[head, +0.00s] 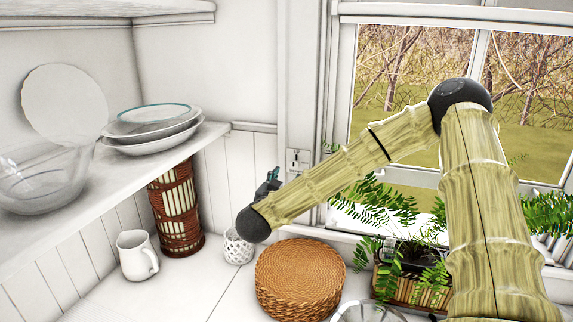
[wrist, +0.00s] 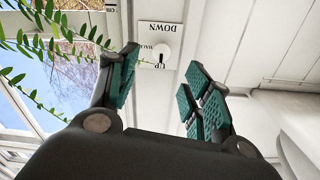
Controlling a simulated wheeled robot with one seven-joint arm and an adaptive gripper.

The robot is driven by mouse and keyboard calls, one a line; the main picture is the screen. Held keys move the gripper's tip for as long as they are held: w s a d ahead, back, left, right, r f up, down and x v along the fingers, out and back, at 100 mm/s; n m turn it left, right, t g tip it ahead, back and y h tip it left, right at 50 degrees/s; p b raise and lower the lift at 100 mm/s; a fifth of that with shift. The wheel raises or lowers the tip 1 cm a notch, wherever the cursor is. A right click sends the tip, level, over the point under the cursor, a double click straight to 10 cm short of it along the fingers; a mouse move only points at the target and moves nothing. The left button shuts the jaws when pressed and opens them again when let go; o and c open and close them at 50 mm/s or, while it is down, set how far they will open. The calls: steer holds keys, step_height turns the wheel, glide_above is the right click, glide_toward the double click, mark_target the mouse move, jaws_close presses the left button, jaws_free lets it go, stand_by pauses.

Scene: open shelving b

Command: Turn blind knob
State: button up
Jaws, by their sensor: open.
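The blind knob (wrist: 161,54) is a small round white knob with a dark slot. It sits on a white plate (wrist: 178,34) lettered DOWN, HALF and UP, which reads upside down in part. In the head view the plate (head: 298,158) is on the white post left of the window. My gripper (wrist: 163,68) is open, with green-padded fingers apart. In the wrist view the knob shows between and beyond the fingertips, with no visible contact. In the head view my gripper (head: 271,178) is just left of the plate, partly hidden behind my arm.
Green fern fronds (wrist: 42,50) hang near the left finger. A planter (head: 405,288) stands below the window. A shelf (head: 120,172) with dishes is at left. A woven stack (head: 299,280), white basket (head: 237,248), jug (head: 137,256) and brown lantern (head: 177,208) stand on the counter.

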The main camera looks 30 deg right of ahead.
mark_target(294, 166)
steer(key=p+x, duration=0.1)
steer(key=x, duration=0.3)
steer(key=p+x, duration=0.2)
steer(key=x, duration=0.2)
steer(key=shift+w+r, duration=0.15)
steer(key=shift+r, duration=0.1)
steer(key=shift+d+p, duration=0.3)
steer(key=shift+p, duration=0.05)
steer(key=shift+w+d+f, duration=0.15)
steer(key=shift+w+d, duration=0.1)
steer(key=shift+w, duration=0.3)
steer(key=shift+s, duration=0.15)
steer(key=shift+c, duration=0.8)
steer(key=c, duration=0.9)
